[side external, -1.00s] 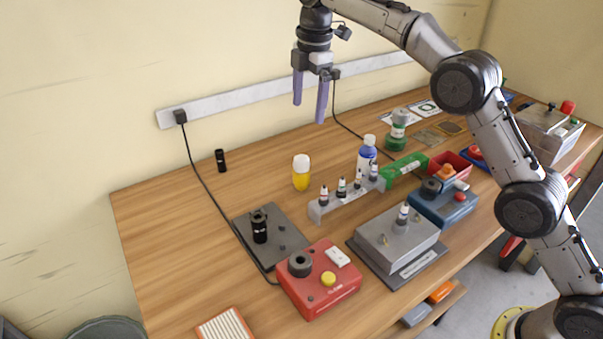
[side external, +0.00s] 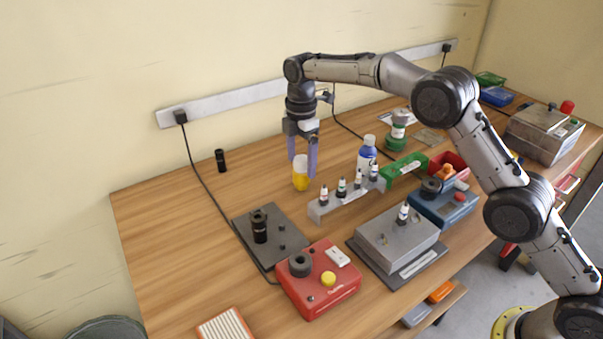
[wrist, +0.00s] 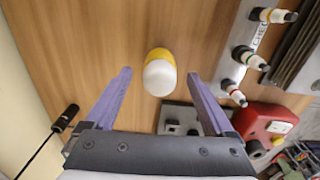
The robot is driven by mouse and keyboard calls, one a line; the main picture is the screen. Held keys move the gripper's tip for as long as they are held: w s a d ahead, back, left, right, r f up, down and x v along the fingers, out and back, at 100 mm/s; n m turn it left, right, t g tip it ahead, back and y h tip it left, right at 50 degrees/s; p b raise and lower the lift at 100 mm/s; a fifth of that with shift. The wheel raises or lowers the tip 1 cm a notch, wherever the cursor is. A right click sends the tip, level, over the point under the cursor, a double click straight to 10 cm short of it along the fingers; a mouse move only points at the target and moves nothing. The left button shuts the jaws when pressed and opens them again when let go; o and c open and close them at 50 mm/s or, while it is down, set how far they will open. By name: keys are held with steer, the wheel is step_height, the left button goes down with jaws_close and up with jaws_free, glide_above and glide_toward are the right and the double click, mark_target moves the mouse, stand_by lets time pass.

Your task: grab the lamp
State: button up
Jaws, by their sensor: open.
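The lamp is most likely the small yellow piece with a rounded white top (side external: 301,177), standing upright on the wooden table; it also shows in the wrist view (wrist: 160,75). My gripper (side external: 302,166) is open, pointing down with two purple fingers at the lamp's top. In the wrist view, the white top lies between the two fingertips, with a gap on each side, and neither finger visibly touches it. How far the fingertips reach down beside the lamp is hard to tell. Part of the lamp's top is close to the fingers in the side view.
A rack with several small bottles (side external: 325,207) and a blue bottle (side external: 367,158) stand right of the lamp. A dark plate (side external: 285,245) with a black cylinder (side external: 259,226) lies in front. A black cable (side external: 205,187) hangs at left.

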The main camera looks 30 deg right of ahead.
mark_target(301, 175)
step_height(301, 175, down, 5)
stand_by(0.3)
steer(key=shift+c, duration=0.2)
jaws_close()
